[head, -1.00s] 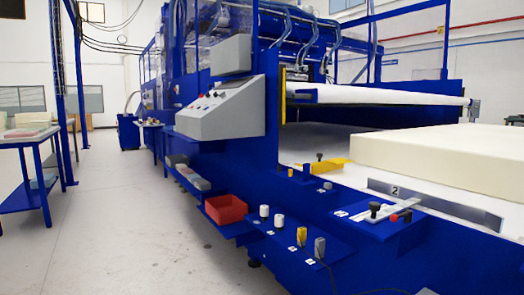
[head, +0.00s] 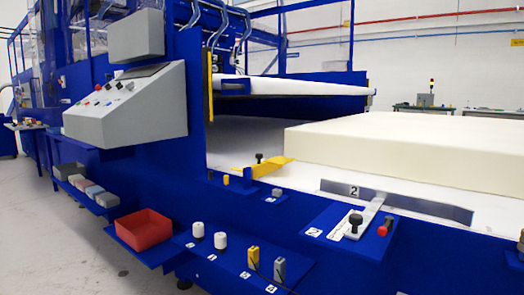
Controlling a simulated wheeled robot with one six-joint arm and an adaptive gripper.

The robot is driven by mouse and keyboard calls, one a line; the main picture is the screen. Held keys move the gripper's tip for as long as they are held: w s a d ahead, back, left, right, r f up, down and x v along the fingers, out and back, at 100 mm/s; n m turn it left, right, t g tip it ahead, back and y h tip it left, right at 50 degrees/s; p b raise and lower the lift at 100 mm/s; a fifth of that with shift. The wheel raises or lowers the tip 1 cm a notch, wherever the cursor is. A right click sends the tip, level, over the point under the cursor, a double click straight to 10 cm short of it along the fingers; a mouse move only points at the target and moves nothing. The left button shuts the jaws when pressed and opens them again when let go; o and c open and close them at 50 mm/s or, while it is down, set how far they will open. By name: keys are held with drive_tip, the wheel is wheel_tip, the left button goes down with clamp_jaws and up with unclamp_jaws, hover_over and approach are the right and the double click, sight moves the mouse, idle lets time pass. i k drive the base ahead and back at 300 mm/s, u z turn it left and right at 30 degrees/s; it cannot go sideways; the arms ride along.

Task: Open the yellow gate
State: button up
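The yellow gate (head: 272,167) is a low yellow bar at the near edge of the machine's white bed, left of the foam block. A black knob (head: 259,158) stands up from it. A short yellow peg (head: 226,180) stands just left of it on the blue frame. The gate reaches from the blue frame toward the bed; I cannot tell whether it is open or closed. My gripper is not in view.
A large cream foam block (head: 420,150) lies on the bed. A grey plate marked 2 (head: 420,207) has a lever with a black knob (head: 352,224) beside a red knob (head: 382,229). A red bin (head: 144,229) and a grey control box (head: 125,105) project at left. Floor is clear at lower left.

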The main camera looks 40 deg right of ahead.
sight(260, 169)
drive_tip(key=z, duration=0.7)
drive_tip(key=i, duration=0.85)
drive_tip(key=z, duration=0.8)
